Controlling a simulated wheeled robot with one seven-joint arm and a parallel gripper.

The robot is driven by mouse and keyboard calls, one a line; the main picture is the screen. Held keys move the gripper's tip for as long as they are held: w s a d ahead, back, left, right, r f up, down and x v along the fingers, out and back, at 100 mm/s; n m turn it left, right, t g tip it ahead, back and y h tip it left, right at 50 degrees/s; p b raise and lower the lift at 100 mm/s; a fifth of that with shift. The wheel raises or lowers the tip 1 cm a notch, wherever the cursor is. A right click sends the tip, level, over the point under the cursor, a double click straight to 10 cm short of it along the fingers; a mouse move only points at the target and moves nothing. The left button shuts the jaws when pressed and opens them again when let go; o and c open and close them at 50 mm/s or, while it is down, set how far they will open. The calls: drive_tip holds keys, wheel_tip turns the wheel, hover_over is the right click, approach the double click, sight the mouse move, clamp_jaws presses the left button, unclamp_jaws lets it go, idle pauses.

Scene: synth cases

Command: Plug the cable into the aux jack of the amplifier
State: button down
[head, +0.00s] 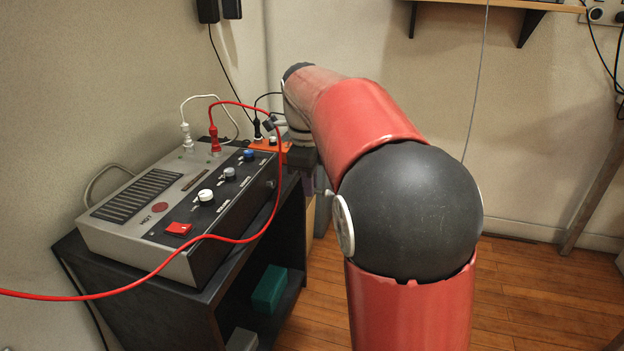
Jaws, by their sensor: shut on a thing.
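The grey amplifier (130,237) sits on a dark cabinet, with a black panel, several knobs and a red switch (178,228). A red plug (214,139) and a white plug (186,136) stand upright in its top. The red cable (232,238) arcs from the red plug and runs across the front to the left edge. I cannot read which jack is the aux. My gripper (270,123) is behind the amplifier's far right corner, mostly hidden by my arm. It is shut on a small dark piece, seemingly a cable end; its details are unclear.
An orange box (264,145) with a black plug (257,132) stands beyond the amplifier, close to my gripper. The dark cabinet (195,318) holds a green box (270,289) on its shelf. Wall sockets (208,11) are above. Wooden floor (545,290) is open to the right.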

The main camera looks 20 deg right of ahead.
drive_tip(key=shift+w+a+p, duration=0.65)
drive_tip(key=shift+w+a, duration=0.15)
drive_tip(key=shift+a, duration=0.35)
drive_tip(key=shift+w+a+p, duration=0.6)
drive_tip(key=shift+w+a, duration=0.2)
drive_tip(key=shift+a, duration=0.3)
drive_tip(key=shift+p, duration=0.6)
drive_tip(key=shift+w+a+p, duration=0.6)
drive_tip(key=shift+a, duration=0.15)
idle(0.4)
drive_tip(key=c, duration=1.4)
unclamp_jaws()
drive_tip(key=shift+o, duration=0.2)
wheel_tip(320, 180, up, 8)
drive_tip(key=p, duration=0.1)
drive_tip(key=shift+s+a+f, duration=0.15)
drive_tip(key=shift+s+a, duration=0.2)
drive_tip(key=shift+s, duration=0.1)
